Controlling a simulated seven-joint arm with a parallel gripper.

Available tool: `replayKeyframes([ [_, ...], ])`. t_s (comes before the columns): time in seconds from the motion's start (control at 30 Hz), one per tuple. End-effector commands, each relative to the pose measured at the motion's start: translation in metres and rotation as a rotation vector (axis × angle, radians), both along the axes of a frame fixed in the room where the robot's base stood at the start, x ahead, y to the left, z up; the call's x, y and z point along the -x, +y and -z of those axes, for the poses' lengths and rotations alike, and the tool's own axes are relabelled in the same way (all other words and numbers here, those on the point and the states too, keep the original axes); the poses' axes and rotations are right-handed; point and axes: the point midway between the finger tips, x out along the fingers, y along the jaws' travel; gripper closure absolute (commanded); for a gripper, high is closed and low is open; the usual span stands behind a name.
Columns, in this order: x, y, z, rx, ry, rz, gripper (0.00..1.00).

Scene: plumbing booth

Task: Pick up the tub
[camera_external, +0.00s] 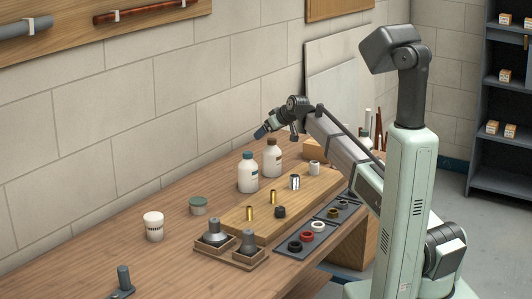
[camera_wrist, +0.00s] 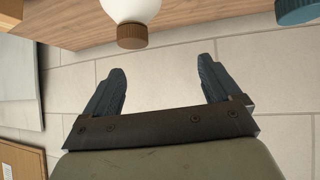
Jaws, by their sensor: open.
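One is a white tub (camera_external: 154,228) with a pale lid at the front left. I cannot tell which one the task means. My gripper (camera_external: 262,132) is above the back of the bench near the wall, far from both. In the wrist view my gripper (camera_wrist: 160,80) has its two dark fingers wide apart with nothing between them. Neither tub shows clearly there.
A blue-capped white bottle (camera_external: 248,173) and a brown-capped bottle (camera_external: 272,158) stand below my gripper. A wooden board (camera_external: 265,221) carries brass and metal fittings. Funnel-shaped pieces sit in wooden trays (camera_external: 249,261) at the front. A dark rack (camera_external: 294,251) holds several rings.

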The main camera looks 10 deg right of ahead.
Motion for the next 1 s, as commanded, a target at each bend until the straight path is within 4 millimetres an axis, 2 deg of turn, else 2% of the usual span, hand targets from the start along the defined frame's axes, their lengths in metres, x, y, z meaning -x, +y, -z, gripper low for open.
replayKeyframes([
  [0.03, 0.013, 0.026, -0.001, 0.01, 0.012, -0.033, 0.09],
  [0.2, 0.057, 0.101, -0.004, 0.05, 0.054, -0.132, 0.09],
  [0.37, 0.106, 0.165, -0.004, 0.093, 0.102, -0.22, 0.09],
  [0.5, 0.158, 0.21, 0.003, 0.141, 0.187, -0.285, 0.09],
  [0.6, 0.193, 0.23, 0.011, 0.182, 0.263, -0.313, 0.09],
  [0.73, 0.229, 0.246, 0.018, 0.225, 0.341, -0.334, 0.09],
  [0.87, 0.247, 0.253, 0.022, 0.251, 0.382, -0.342, 0.09],
  [1.0, 0.25, 0.257, 0.031, 0.259, 0.395, -0.343, 0.09],
])
